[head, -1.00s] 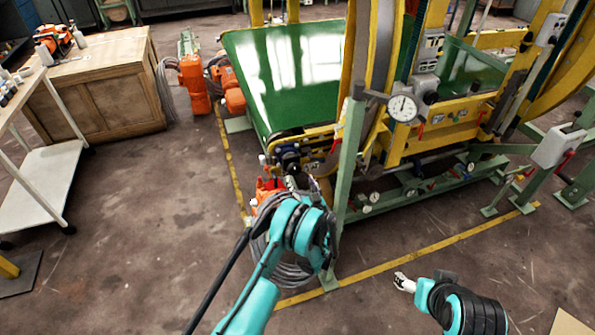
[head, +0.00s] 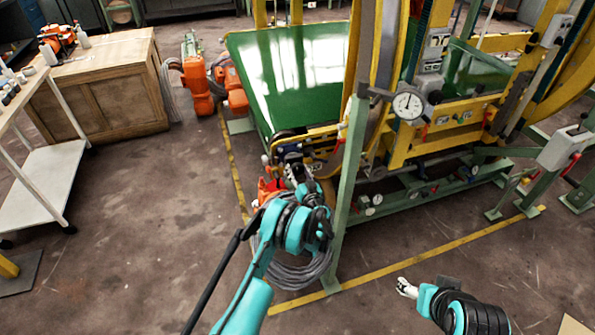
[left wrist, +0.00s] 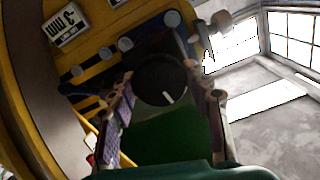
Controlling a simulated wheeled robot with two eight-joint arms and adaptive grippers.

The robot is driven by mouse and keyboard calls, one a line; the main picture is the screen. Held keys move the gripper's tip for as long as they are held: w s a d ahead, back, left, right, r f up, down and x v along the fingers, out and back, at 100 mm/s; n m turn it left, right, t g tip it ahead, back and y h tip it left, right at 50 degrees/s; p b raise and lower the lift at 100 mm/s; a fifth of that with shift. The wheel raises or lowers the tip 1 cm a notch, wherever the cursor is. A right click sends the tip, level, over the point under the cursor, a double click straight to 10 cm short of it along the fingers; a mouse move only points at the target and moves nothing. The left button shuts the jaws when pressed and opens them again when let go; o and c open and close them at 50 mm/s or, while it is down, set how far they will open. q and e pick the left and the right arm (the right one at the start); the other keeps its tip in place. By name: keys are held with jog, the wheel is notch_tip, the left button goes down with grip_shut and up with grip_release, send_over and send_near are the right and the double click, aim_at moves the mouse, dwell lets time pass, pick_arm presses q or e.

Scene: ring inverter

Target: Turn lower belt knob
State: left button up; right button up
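The knob (left wrist: 160,80) is black and round with a white mark pointing down and slightly right in the left wrist view. It sits at the end of a yellow-and-black machine part (left wrist: 90,75). My left gripper (left wrist: 162,92) is open, with one finger on each side of the knob; I cannot tell if they touch it. In the head view my left gripper (head: 294,172) is at the lower corner of the machine by the green belt (head: 290,75), and the knob cannot be made out there. My right gripper (head: 404,287) is low over the floor, away from the machine, its opening unclear.
A green post (head: 348,190) stands just right of my left gripper, with a dial gauge (head: 408,104) beside it. Coiled grey cable (head: 295,275) lies below my left arm. An orange object (head: 270,190) is close to the left gripper.

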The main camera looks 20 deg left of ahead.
pick_arm(q)
jog(key=shift+m, duration=0.5)
jog(key=m, duration=1.6)
jog(key=shift+m, duration=0.3)
jog(key=m, duration=0.4)
jog(key=shift+f, duration=0.1)
jog(key=m, duration=0.8)
jog(key=shift+m, duration=2.2)
